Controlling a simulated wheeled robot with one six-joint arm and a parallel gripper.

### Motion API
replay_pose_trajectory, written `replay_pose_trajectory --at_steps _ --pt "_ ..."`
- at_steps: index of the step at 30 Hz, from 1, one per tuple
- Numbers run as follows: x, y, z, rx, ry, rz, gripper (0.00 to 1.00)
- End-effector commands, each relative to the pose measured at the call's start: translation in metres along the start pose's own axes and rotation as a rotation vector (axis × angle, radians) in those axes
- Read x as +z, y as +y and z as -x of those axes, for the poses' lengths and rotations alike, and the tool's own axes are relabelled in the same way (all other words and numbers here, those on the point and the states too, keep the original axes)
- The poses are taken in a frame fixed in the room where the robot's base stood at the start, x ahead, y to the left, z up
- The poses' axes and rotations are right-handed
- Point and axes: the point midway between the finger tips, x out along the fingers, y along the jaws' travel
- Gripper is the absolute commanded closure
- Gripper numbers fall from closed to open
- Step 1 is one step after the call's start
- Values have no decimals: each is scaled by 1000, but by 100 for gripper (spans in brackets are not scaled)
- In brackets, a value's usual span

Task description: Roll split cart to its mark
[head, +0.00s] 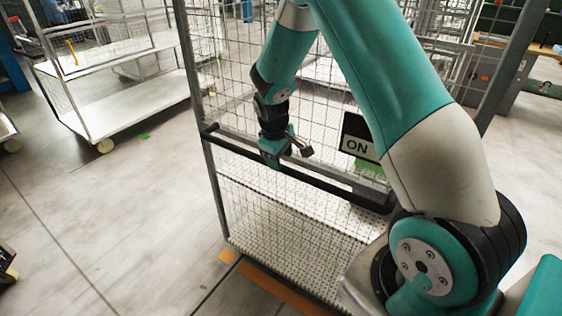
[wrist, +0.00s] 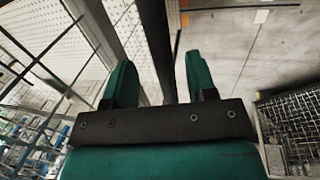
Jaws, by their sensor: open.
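A tall grey mesh cart (head: 212,190), which I take to be the split cart, stands upright in front of me in the head view. A dark horizontal handle bar (head: 325,182) crosses its near side. My gripper (head: 286,152) is at the left part of this bar. In the wrist view my gripper (wrist: 160,66) has its two green fingers apart, with the dark bar (wrist: 156,30) running between them. I cannot tell whether either finger touches it. Orange strips (head: 280,289) lie on the floor at the cart's foot; the cart hides part of that floor.
A white shelf cart (head: 125,95) stands at the back left, with a small green floor mark (head: 144,136) near it. A black and white ON sign (head: 358,146) shows behind the bar. The grey floor (head: 100,205) at left is mostly clear.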

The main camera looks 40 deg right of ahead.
Motion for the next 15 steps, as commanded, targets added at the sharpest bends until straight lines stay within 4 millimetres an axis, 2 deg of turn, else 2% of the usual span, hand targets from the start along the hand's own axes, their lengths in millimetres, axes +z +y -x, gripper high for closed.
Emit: replay_pose_trajectory --at_steps 6,15 --pt "0 0 -28 -1 -2 0 48" --pt "0 0 -37 0 1 0 48"
